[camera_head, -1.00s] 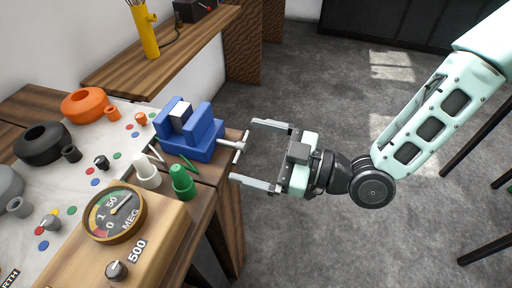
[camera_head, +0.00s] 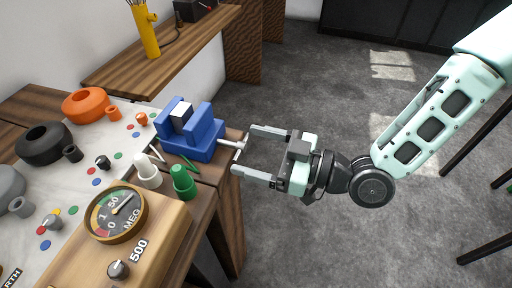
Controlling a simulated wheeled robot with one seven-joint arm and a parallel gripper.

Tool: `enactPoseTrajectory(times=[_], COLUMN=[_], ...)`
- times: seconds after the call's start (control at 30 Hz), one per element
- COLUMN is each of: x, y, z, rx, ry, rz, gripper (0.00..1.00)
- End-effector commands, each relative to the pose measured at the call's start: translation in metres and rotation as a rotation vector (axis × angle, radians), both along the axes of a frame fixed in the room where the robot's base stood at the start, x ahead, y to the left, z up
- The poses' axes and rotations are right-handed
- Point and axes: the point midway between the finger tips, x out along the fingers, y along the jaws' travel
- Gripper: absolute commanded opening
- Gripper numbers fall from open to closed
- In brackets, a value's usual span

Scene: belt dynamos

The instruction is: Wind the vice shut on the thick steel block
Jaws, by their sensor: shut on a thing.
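The blue vice (camera_head: 206,135) stands at the bench's right edge. The steel block (camera_head: 181,116) sits between its two jaws; whether both jaws touch it cannot be told. The vice's screw and grey crossbar handle (camera_head: 238,146) stick out to the right, past the bench edge. My gripper (camera_head: 243,151) reaches in from the right, with its two fingers on either side of the handle. It is shut on the handle, at the bar's ends.
A wooden meter box (camera_head: 165,222) with a dial stands in front of the vice. White (camera_head: 147,172) and green (camera_head: 183,182) terminals stand close to the vice. A wooden shelf (camera_head: 165,62) with a yellow holder (camera_head: 146,36) lies behind. Open floor (camera_head: 330,235) is on the right.

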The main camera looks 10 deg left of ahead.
Motion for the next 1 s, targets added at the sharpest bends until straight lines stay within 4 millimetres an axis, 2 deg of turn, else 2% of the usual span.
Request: enactPoseTrajectory(times=[1.0], x=[0.0003], y=[-0.0006], z=[0.0014], rx=[0.077], ry=[0.956], rz=[-0.001], gripper=[0.58])
